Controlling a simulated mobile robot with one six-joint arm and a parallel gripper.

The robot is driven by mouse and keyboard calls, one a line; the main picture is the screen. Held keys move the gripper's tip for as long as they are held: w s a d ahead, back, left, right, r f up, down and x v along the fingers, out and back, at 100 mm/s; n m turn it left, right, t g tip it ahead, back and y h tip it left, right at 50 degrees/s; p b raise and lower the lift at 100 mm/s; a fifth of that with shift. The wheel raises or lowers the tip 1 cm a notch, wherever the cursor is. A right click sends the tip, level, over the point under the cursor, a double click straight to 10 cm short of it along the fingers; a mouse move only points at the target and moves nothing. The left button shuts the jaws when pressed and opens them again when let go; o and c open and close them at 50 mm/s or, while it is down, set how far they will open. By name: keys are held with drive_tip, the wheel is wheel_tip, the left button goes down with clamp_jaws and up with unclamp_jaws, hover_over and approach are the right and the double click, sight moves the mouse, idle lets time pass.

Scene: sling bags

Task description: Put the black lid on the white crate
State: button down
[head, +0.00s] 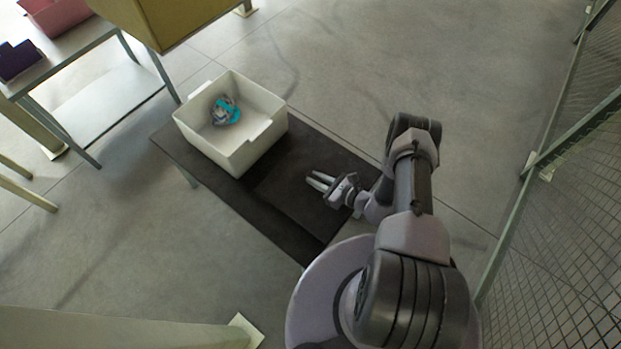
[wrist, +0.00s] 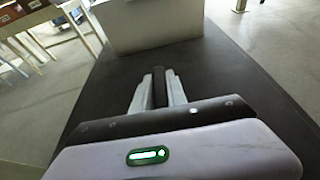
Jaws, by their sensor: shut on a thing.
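The white crate (head: 253,151) stands open on the far left part of a dark table. A grey and teal bag (head: 225,111) lies inside it. The black lid (head: 282,192) appears as a dark flat slab on the near right part of the table, beside the crate; its edges barely stand out from the dark tabletop. My gripper (head: 314,181) is low over this slab, pointing left toward the crate. In the wrist view my gripper (wrist: 158,88) is shut on a narrow dark upright piece, seemingly the lid's handle. The crate's near wall (wrist: 145,27) is ahead.
The dark table (head: 172,146) carries the crate. A grey-framed table (head: 100,92) with a pink bin (head: 52,18) and a dark blue item (head: 18,62) stands at upper left. A yellow box (head: 170,22) is at the top. A mesh fence (head: 560,220) runs along the right. Floor behind the table is clear.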

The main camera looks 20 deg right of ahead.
sight(313, 176)
drive_tip(key=w, duration=0.3)
drive_tip(key=shift+w+f+b, duration=0.15)
drive_tip(key=shift+f+b, duration=0.1)
drive_tip(key=shift+b, duration=0.15)
wheel_tip(313, 176, down, 4)
drive_tip(key=b, duration=0.2)
drive_tip(key=shift+w+r+b, duration=0.1)
drive_tip(key=shift+r+b, duration=0.05)
drive_tip(key=shift+b, duration=0.2)
drive_tip(key=shift+r, duration=0.2)
drive_tip(key=c, duration=1.3)
unclamp_jaws()
drive_tip(key=shift+f, duration=0.1)
